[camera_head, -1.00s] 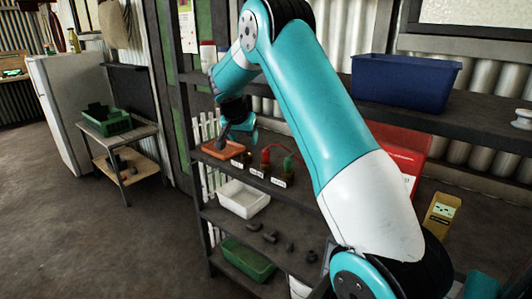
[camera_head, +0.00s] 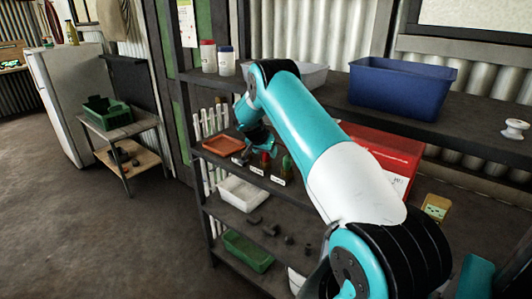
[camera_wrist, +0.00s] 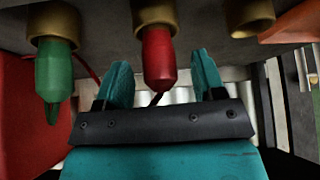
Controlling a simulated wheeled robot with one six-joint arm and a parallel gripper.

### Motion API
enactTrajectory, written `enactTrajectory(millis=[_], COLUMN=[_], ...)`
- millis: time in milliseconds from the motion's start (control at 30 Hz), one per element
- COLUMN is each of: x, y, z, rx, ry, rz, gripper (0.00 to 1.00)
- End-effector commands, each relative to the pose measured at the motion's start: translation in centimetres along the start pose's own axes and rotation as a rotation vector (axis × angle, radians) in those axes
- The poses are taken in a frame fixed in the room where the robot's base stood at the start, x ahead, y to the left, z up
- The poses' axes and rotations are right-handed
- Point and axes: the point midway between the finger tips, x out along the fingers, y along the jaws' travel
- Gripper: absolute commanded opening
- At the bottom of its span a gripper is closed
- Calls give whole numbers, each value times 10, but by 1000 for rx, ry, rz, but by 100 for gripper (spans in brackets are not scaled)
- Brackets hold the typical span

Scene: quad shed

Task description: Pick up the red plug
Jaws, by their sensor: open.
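The red plug (camera_wrist: 158,57) sits in a brass socket (camera_wrist: 154,14) in the wrist view, with a dark cord at its end. My gripper (camera_wrist: 162,70) is open, with one finger on each side of the red plug. I cannot tell whether either finger touches it. In the head view the red plug (camera_head: 265,161) stands on the shelf, close to my gripper (camera_head: 250,152), whose fingers are partly hidden there.
A green plug (camera_wrist: 54,72) sits in the neighbouring socket, and another brass socket (camera_wrist: 250,15) on the other side looks empty. An orange tray (camera_head: 222,146) lies left on the same shelf. A red case (camera_head: 385,152) stands at right.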

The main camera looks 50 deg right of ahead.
Motion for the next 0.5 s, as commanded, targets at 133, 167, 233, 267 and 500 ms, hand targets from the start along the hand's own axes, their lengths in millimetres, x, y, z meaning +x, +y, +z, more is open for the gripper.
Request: enactTrajectory(millis=[133,167,233,267,500], x=[11,11,12,12,12], y=[0,0,0,0,0], z=[0,0,0,0,0], rx=[0,0,0,0,-1], ry=[0,0,0,0,0], rz=[0,-1,-1,-1,-1], gripper=[63,63,63,63,26])
